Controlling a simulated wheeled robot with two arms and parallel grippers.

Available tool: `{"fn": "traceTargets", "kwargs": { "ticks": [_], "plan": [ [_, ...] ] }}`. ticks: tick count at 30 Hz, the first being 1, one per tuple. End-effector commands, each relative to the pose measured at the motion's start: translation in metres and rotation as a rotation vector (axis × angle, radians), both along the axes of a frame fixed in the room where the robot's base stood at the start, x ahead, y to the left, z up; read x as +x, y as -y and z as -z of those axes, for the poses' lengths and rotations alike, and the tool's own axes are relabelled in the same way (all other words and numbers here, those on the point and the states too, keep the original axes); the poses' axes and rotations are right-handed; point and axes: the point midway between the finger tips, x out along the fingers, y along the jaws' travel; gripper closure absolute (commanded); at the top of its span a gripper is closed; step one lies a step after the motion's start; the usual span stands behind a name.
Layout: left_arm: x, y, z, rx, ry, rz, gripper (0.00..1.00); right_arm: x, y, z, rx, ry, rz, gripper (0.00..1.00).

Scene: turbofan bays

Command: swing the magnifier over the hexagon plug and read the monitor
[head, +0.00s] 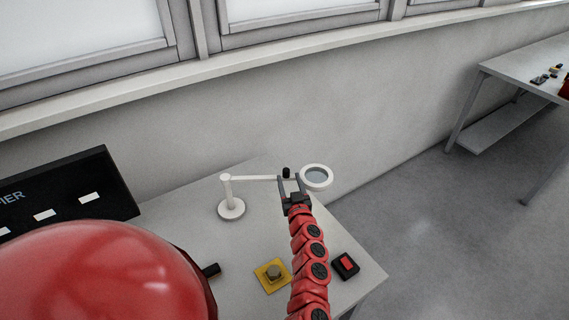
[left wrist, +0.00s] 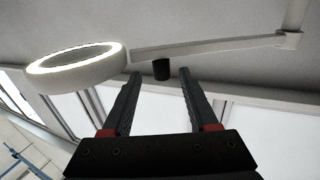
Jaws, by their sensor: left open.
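The magnifier (head: 316,177) is a white ring with a lens on a thin arm from a round white base (head: 231,209). Its lit ring also shows in the left wrist view (left wrist: 75,66). A black knob (left wrist: 161,69) hangs under the arm beside the ring. My left gripper (head: 291,180) is open; the knob appears between its fingertips, and contact cannot be told. The hexagon plug (head: 274,272) stands on a yellow plate nearer me, left of my arm; the ring is not above it. The monitor (head: 70,190) is dark, with "IER" and white boxes; part is hidden.
A black box with a red button (head: 345,266) sits right of my left arm on the white table (head: 180,225). Another table (head: 510,75) stands far right. A wall with windows runs behind.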

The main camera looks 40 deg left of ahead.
Motion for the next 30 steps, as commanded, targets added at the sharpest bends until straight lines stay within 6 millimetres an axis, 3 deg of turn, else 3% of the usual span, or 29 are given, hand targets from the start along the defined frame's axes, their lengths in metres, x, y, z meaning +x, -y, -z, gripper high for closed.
{"fn": "traceTargets", "kwargs": {
  "ticks": [9,17,30],
  "plan": [
    [0.031,-0.037,-0.002,0.003,-0.002,-0.003,0.4,0.0,0.0,-0.013,0.0,0.0,0.0,1.0],
    [0.047,-0.049,0.0,0.001,-0.001,0.001,0.4,0.0,0.0,-0.016,0.0,0.0,0.0,1.0],
    [0.049,-0.055,0.0,0.001,0.0,-0.004,0.42,0.0,0.0,-0.016,0.0,0.0,0.0,1.0]
  ]
}}
